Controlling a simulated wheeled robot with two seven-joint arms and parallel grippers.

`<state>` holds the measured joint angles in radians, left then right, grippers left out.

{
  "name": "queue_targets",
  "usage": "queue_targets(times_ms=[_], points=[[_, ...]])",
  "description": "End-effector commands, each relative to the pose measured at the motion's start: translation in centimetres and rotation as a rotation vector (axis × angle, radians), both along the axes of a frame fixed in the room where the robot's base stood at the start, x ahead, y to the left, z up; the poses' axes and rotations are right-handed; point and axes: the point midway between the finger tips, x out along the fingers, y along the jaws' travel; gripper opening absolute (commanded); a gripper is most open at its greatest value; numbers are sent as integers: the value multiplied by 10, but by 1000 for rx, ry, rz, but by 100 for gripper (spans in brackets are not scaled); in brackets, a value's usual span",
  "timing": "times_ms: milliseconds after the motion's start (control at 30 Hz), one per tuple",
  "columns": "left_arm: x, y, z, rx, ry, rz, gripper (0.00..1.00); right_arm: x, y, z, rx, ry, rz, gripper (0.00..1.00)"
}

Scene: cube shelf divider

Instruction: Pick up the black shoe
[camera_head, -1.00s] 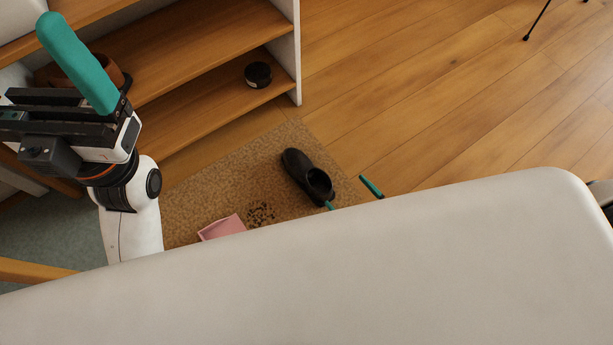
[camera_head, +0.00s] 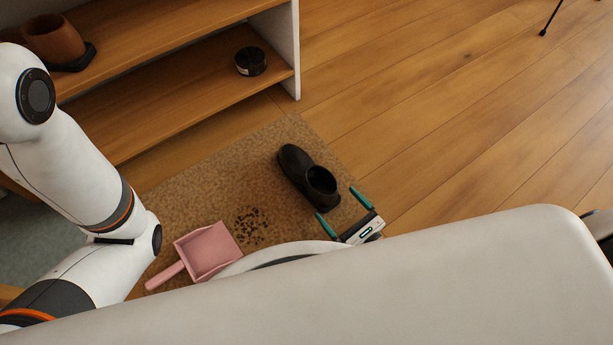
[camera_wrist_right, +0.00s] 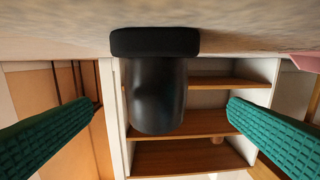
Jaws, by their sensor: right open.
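The black shoe (camera_head: 308,178) lies on the brown mat, its opening toward my right gripper. My right gripper (camera_head: 341,204) is open and empty, close to the shoe's near end in the head view. In the right wrist view the shoe (camera_wrist_right: 156,90) appears upside down between the two teal fingers (camera_wrist_right: 145,130), with space on both sides. I cannot tell whether a finger touches it. My left arm is at the left of the head view; its gripper is out of the picture.
A pink dustpan (camera_head: 209,250) and dark crumbs (camera_head: 250,225) lie on the mat (camera_head: 200,190), left of the shoe.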

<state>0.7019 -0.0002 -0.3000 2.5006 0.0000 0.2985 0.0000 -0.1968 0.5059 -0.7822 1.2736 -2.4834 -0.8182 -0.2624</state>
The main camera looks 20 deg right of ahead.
Motion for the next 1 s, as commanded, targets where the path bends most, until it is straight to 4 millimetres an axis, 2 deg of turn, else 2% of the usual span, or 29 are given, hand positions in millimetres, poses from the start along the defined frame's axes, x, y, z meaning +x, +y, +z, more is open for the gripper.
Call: queue_targets(times_ms=[100,333,500,600,900,933,1000], points=[[0,0,-10,0,0,0,94,17,7,-2,2,-1,-1,98],[0,0,-20,0,0,0,94,33,13,-3,1,-2,-1,98],[0,0,-39,0,0,0,94,58,20,-5,2,-2,-2,98],[0,0,-43,0,0,0,94,69,26,-4,1,-1,0,98],[0,0,-43,1,-1,-1,94,74,28,-1,0,3,1,98],[0,0,-43,1,-1,-1,94,74,28,-1,0,3,1,97],[0,0,-43,1,-1,-1,94,74,28,-1,0,3,1,85]])
